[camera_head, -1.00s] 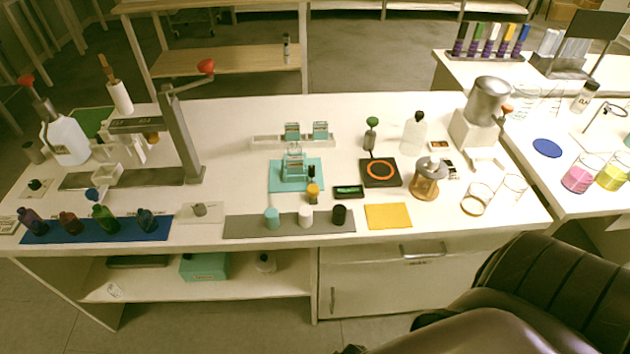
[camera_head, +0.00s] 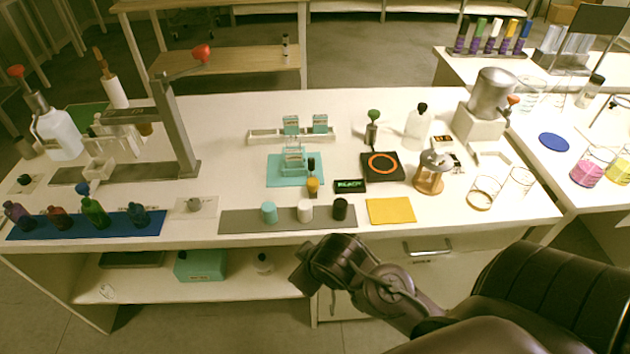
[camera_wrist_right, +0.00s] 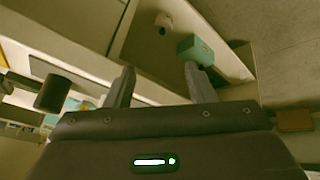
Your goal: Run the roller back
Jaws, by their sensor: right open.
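No part is plainly marked as the roller. A white cylinder with a brown handle (camera_head: 114,92) stands tilted at the back left and looks most like one. Beside it is a grey upright stand (camera_head: 174,130) with a red-knobbed lever (camera_head: 201,54). My right gripper (camera_wrist_right: 158,82) is open and empty in the right wrist view, with its two fingers apart. In the head view my right arm is in front of the bench edge, below the bench top, far to the right of the stand. My left gripper is not in view.
A grey mat (camera_head: 238,220) with small caps, including a black one (camera_head: 340,209), lies at the front edge. A blue mat (camera_head: 60,228) holds coloured bottles. A teal box (camera_head: 200,265) sits on the shelf below; it also shows in the right wrist view (camera_wrist_right: 196,49).

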